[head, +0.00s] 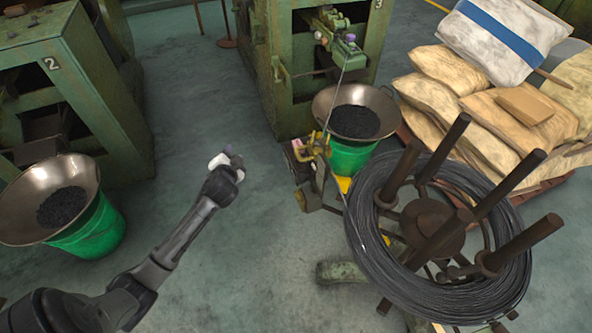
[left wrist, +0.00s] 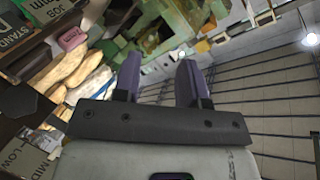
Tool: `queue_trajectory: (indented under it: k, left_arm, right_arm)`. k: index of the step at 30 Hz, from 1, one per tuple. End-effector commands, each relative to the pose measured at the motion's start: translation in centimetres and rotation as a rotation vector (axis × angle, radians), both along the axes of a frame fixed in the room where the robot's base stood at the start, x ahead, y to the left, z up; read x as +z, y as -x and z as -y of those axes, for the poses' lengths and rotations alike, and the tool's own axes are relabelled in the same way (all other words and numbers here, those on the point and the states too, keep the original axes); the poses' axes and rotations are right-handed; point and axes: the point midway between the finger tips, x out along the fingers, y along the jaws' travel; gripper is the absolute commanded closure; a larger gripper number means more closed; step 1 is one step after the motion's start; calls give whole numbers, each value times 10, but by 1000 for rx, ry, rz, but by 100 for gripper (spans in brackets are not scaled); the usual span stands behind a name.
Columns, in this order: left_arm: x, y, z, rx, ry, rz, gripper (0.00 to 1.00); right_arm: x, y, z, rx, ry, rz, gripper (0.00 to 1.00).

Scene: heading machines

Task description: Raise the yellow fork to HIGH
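What looks like the yellow fork (head: 321,146) is a small yellow piece on the narrow stand in the middle of the head view, beside the wire and in front of the green bucket. It is too small to read its height setting. My left gripper (head: 226,160) is left of the stand, apart from it, above bare floor. In the left wrist view its two purple fingers (left wrist: 159,66) are spread with nothing between them. That view also shows a plate lettered MID and LOW (left wrist: 24,156) at the lower left; HIGH is not legible. My right gripper is not in view.
A wire coil on a reel (head: 375,225) stands right of the stand. Green buckets with metal funnels (head: 352,157) (head: 95,228) stand before machines 3 (head: 290,70) and 2 (head: 95,90). Sacks (head: 515,105) are stacked at right. Floor around my left gripper is clear.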

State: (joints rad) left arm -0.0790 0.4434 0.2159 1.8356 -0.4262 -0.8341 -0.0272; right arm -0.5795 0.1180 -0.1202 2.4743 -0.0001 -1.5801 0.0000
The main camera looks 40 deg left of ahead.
Motion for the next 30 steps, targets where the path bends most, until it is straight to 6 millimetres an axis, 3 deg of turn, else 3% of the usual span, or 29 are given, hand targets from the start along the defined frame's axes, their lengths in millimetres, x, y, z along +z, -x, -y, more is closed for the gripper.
queue_trajectory:
  k: [3, 8, 15, 21, 30]
  left_arm:
    - [4, -13, -24, -116, -175, 52, 61]
    - [-1, -26, -23, -341, -371, 104, 61]
    - [-15, -33, 28, -757, -581, 189, 61]
    - [-10, -24, 75, -1035, -688, 291, 61]
    - [-5, -15, 104, -1194, -734, 380, 61]
  right_arm:
    - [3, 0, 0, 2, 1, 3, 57]
    - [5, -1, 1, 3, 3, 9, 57]
    - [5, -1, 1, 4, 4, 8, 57]
    - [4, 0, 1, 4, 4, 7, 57]
    - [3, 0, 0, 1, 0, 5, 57]
